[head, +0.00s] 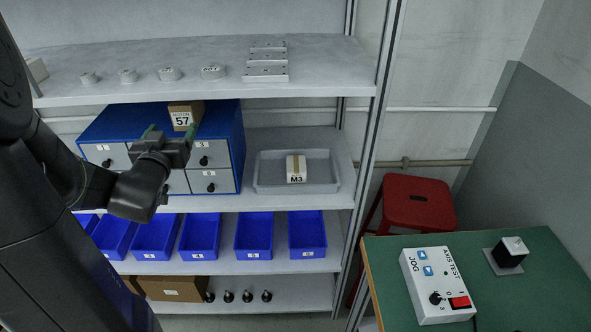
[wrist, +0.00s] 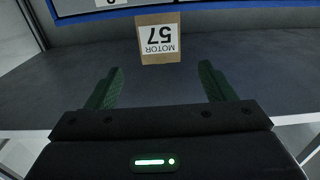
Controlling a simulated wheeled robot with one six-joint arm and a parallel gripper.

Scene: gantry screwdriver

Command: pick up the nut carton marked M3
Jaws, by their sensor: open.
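The M3 carton (head: 292,165) is a small white box with a tan stripe and a front label reading M3. It stands in a shallow grey tray (head: 329,181) on the middle shelf, right of the blue drawer cabinet. My gripper (head: 169,132) is in front of the cabinet, well to the left of the M3 carton. Its two green fingers are apart with nothing between them; the wrist view shows the same open gripper (wrist: 160,82). A brown carton marked MOTOR 57 (wrist: 158,50) is just beyond the fingertips. The M3 carton is not in the wrist view.
The blue cabinet (head: 239,150) has several drawers with black knobs. The MOTOR 57 carton (head: 184,108) shows at its top edge. The upper shelf (head: 335,73) hangs above the tray. Blue bins (head: 254,235) line the shelf below. A red stool (head: 418,205) and green bench (head: 540,285) stand right.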

